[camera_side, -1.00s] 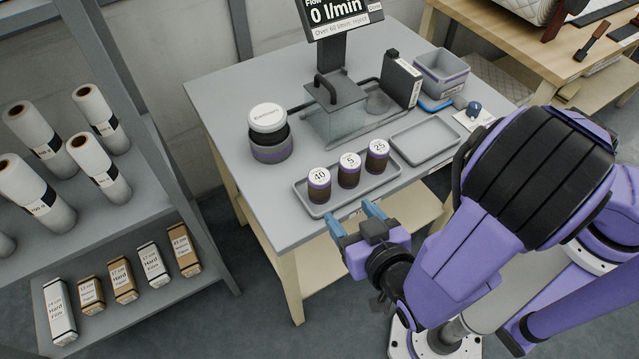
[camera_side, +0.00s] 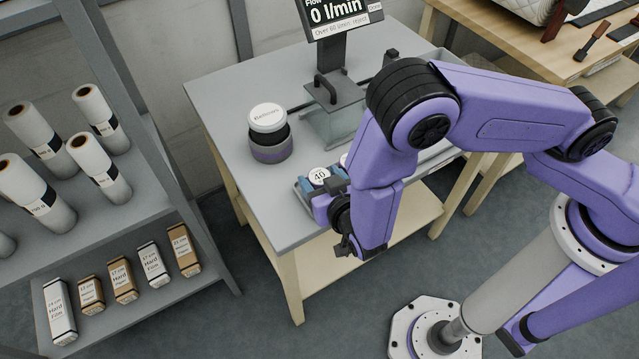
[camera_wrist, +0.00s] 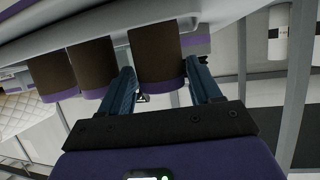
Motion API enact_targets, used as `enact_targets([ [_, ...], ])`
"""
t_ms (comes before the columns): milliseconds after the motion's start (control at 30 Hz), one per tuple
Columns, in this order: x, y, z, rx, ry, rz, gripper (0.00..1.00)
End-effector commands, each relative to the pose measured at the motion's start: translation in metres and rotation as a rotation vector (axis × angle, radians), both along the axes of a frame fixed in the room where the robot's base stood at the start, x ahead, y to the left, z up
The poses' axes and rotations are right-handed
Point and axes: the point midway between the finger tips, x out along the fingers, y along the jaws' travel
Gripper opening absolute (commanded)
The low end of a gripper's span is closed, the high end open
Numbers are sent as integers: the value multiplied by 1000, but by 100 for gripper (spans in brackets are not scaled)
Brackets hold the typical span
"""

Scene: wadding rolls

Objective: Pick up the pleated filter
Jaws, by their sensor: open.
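A brown cylindrical filter with a purple band and a white top marked 40 (camera_side: 319,175) stands in a grey tray at the table's front edge. In the wrist view it is the rightmost brown cylinder (camera_wrist: 155,52). My gripper (camera_side: 323,183) is open, with its blue fingers on either side of this filter. In the wrist view the fingers flank its near end; I cannot tell whether they touch it. Two more brown cylinders, a middle one (camera_wrist: 94,66) and a left one (camera_wrist: 52,75), stand in a row beside it. My arm mostly hides them in the side view.
A round container with a white lid (camera_side: 268,118) stands on the grey table (camera_side: 222,90) behind the tray. A clear box with a dark lid (camera_side: 333,92) and a display (camera_side: 340,14) stand further back. A shelf with white rolls (camera_side: 92,108) is at the left.

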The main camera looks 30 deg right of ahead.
Motion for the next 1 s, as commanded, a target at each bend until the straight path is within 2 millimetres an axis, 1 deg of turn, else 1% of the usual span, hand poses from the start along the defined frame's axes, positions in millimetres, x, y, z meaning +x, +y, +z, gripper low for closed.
enact_targets([
  [33,8,-2,-3,1,0,-5,63],
  [100,16,-2,-7,1,0,-4,63],
  [200,25,-4,-11,0,0,-2,63],
  [300,29,-4,-12,1,0,0,63],
  [500,29,-3,-12,0,0,0,63],
  [533,29,-3,-12,0,0,0,57],
  [567,29,-3,-12,0,0,0,47],
  [600,29,-4,-12,0,0,0,34],
  [633,29,-4,-12,0,1,0,24],
  [1000,29,-3,-10,0,0,0,24],
])
